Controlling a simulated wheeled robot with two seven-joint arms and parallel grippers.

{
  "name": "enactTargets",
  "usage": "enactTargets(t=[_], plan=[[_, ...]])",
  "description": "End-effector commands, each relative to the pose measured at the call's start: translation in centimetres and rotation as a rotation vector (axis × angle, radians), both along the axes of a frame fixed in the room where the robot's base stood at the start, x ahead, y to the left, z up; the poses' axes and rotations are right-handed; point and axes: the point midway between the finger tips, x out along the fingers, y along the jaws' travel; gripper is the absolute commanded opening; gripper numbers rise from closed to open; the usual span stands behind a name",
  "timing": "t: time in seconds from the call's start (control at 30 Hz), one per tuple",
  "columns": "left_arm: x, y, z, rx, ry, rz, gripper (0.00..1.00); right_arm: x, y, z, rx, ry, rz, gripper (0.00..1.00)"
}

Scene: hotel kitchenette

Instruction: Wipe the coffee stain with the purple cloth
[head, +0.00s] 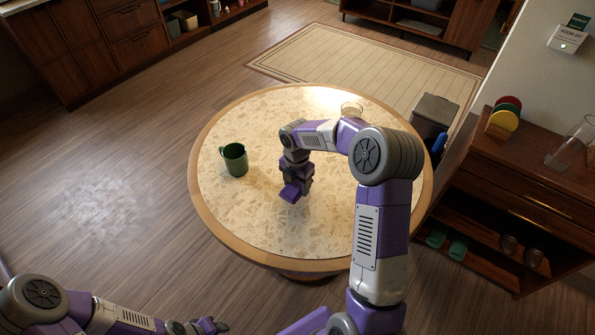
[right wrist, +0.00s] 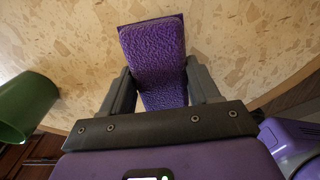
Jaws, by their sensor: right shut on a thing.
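The purple cloth (right wrist: 156,60) is a textured block-like pad between the fingers of my right gripper (right wrist: 159,88), which is shut on it. In the head view the cloth (head: 291,192) shows at the end of my right gripper (head: 296,184), over the middle of the round table (head: 262,226). I cannot tell whether it touches the tabletop. I cannot make out a coffee stain on the speckled top; my right arm and the cloth hide part of it. My left gripper (head: 212,326) is low at the bottom edge, away from the table, too small to judge.
A green mug (head: 234,160) stands on the table left of my right gripper, and it also shows in the right wrist view (right wrist: 24,106). A dark bin (head: 434,112) and a wooden cabinet (head: 525,180) are to the right.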

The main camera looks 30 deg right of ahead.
Motion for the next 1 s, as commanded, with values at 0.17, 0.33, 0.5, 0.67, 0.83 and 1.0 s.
enactTargets(t=[0.17, 0.33, 0.5, 0.67, 0.83, 1.0], plan=[[0.0, 0.0, 1.9, 0.0, 0.0, 0.0, 0.43, 0.1, 0.1, 2.1, 0.0, -0.001, 0.002, 0.36], [0.0, 0.0, 3.2, 0.0, 0.0, 0.0, 0.43, 0.1, 0.2, 3.4, 0.001, -0.002, 0.003, 0.36], [0.0, 0.0, 3.5, 0.0, 0.0, 0.0, 0.43, 0.1, 0.2, 3.8, 0.0, -0.001, 0.004, 0.36], [0.0, 0.0, 3.3, 0.0, 0.001, 0.0, 0.43, 0.1, 0.2, 3.7, 0.0, -0.001, 0.004, 0.36], [0.0, 0.0, 3.3, 0.0, 0.001, 0.0, 0.43, 0.1, 0.2, 3.7, 0.0, -0.001, 0.004, 0.36], [0.0, 0.0, 3.4, 0.0, 0.0, 0.0, 0.43, 0.1, 0.2, 3.7, 0.0, -0.001, -0.001, 0.36]])
